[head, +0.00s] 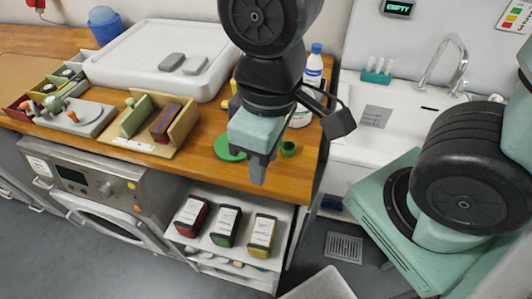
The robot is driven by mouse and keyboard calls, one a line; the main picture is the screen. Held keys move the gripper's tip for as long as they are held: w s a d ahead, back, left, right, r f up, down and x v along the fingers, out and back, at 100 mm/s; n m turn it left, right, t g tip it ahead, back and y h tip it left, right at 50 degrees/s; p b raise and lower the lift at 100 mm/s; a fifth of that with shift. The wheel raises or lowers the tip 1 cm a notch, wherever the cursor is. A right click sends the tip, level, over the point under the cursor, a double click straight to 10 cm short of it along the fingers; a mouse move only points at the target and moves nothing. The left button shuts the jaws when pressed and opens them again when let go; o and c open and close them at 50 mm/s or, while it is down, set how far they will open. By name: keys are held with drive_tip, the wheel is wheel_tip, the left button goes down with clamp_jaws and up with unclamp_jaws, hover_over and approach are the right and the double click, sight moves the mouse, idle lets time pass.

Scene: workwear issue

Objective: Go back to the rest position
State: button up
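My gripper (258,172) hangs from my arm over the right end of the wooden counter (205,160), pointing down. It is seen from the side, and its fingers overlap in this view, so I cannot tell whether it is open or shut. No held object shows in it. A green round piece (229,148) lies on the counter just left of it, partly hidden behind it. A small green cup-like piece (288,148) stands just right of it.
A tan tray (178,132) and a grey board with a clamp (88,118) stand left on the counter. A white bottle (313,68) is behind my gripper. A sink (405,125) is at right. Red, green and yellow boxes (226,226) fill a shelf below. A white bin (318,286) stands on the floor.

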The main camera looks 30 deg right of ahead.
drive_tip(key=shift+s+a, duration=0.1)
drive_tip(key=shift+s, duration=0.15)
wheel_tip(320, 180, down, 5)
drive_tip(key=b, duration=0.4)
drive_tip(key=shift+r+b, duration=0.2)
drive_tip(key=shift+b, duration=0.1)
